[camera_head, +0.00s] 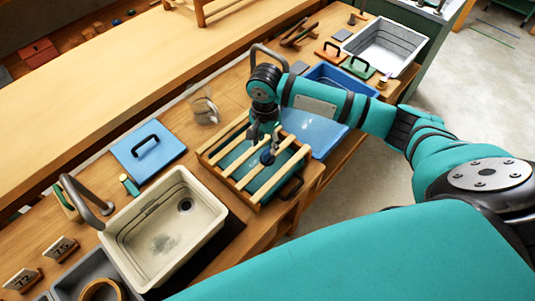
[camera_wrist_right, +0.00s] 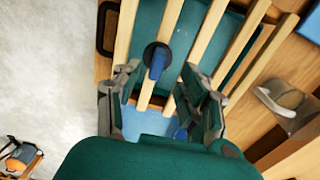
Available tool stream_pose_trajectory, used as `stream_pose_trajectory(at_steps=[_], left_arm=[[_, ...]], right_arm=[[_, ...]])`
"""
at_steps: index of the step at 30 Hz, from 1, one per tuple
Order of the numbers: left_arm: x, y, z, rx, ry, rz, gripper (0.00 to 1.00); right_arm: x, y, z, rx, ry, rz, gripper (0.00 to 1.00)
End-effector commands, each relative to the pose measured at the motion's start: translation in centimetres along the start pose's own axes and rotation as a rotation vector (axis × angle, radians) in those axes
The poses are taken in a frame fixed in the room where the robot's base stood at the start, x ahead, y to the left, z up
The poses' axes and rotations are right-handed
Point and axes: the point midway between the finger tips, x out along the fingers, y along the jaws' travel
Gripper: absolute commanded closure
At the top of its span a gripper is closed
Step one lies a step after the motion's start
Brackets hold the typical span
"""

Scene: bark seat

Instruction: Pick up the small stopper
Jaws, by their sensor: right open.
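A small dark round stopper with a blue grip (camera_head: 267,157) rests on the wooden slats of a teal-bottomed rack (camera_head: 210,157). In the right wrist view the stopper (camera_wrist_right: 157,60) shows just beyond and between the fingers, on one slat. My right gripper (camera_head: 264,135) is over the rack, close to the stopper. In the right wrist view its two fingers (camera_wrist_right: 163,84) are spread apart with nothing held between them. I cannot tell the exact height gap to the stopper. My left gripper is in neither view.
A cream sink (camera_head: 130,235) with a curved tap (camera_head: 85,200) is at the lower left. A blue board with a black handle (camera_head: 148,152) lies behind it. A clear vessel (camera_head: 205,110) stands left of my gripper. A blue basin and a white sink (camera_head: 385,45) are farther right.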

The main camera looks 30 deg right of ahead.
Motion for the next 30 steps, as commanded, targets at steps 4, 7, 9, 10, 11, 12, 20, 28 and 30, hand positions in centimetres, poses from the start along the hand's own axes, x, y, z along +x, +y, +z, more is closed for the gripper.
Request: stream_pose_trajectory(at_steps=[4,7,9,10,11,12,20,28,30], left_arm=[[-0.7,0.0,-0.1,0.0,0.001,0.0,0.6],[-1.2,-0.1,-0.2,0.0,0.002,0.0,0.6],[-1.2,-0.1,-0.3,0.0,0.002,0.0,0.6],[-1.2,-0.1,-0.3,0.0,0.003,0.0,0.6],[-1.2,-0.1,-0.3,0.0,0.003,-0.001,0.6],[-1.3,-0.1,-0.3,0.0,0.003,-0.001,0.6],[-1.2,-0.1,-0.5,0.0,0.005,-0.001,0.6],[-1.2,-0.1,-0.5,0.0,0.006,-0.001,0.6],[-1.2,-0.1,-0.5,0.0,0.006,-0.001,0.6]], right_arm=[[1.6,0.3,-0.3,0.001,0.001,0.005,0.58],[3.1,0.4,-0.6,0.001,0.0,0.005,0.58],[4.2,0.3,-0.5,0.0,-0.001,0.003,0.58],[4.5,0.3,-0.5,0.0,0.0,0.003,0.58],[4.7,0.3,-0.5,0.0,0.0,0.003,0.58],[4.9,0.3,-0.5,0.0,0.001,0.001,0.58],[5.2,0.3,-0.5,-0.001,0.001,0.0,0.59],[5.2,0.3,-0.5,-0.001,0.0,0.0,0.94],[5.2,0.3,-0.5,-0.001,0.0,0.0,1.0]])
